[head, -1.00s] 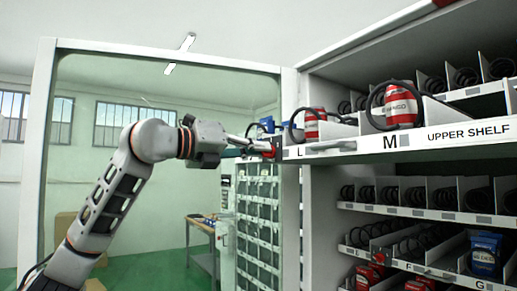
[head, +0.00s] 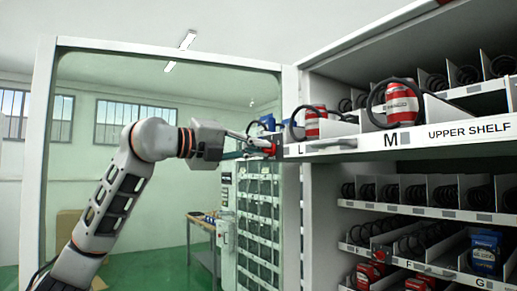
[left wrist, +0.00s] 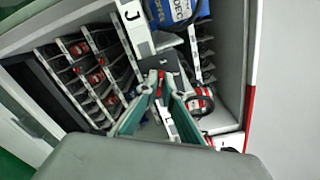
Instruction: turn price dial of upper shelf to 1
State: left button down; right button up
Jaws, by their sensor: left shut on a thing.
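The upper shelf (head: 460,147) carries a label on its front edge. A small red dial (head: 270,150) sits at the left end of that edge. My left gripper (head: 262,147) comes in from the left and is shut on the dial. In the left wrist view the green-padded fingers of the gripper (left wrist: 162,82) converge at the shelf front below a label. The dial is mostly hidden there between the fingertips, and its number cannot be read. My right gripper is not in view.
Lower shelves hold more coils and a blue item (head: 486,252). A large glass panel in a white frame (head: 46,170) stands behind my arm.

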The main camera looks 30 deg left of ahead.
pick_arm(q)
jog(key=c, duration=2.2)
grip_release()
jog(key=v, duration=1.2)
jog(key=shift+a, duration=0.1)
